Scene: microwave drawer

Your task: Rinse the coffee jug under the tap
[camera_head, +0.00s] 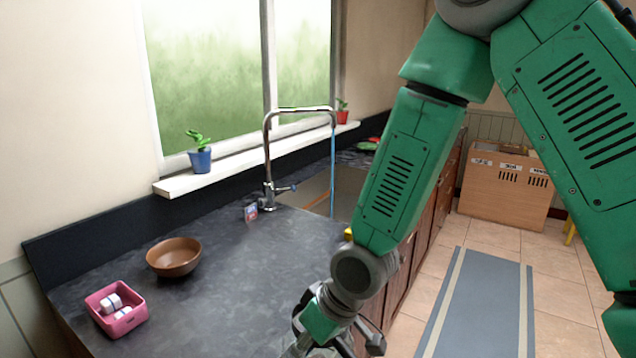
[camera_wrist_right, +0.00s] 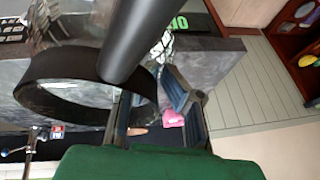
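The tap (camera_head: 270,160) stands at the sink (camera_head: 345,185) and a thin blue stream of water (camera_head: 333,165) runs from its spout. My right gripper (camera_head: 335,345) is low at the counter's front edge, partly cut off by the frame. In the right wrist view its fingers (camera_wrist_right: 155,105) stand apart. A glassy vessel with a wide black band (camera_wrist_right: 85,85), which looks like the coffee jug, and a thick dark bar like its handle (camera_wrist_right: 140,40) are close to the fingers. No grip on the handle is visible. The jug cannot be made out in the head view. My left gripper is out of view.
A brown bowl (camera_head: 174,256) and a pink basket (camera_head: 116,306) with white items stand on the dark counter (camera_head: 235,290). A yellow item (camera_head: 348,233) lies near the sink, partly behind my arm. Potted plants (camera_head: 200,158) stand on the sill. Mid-counter is clear.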

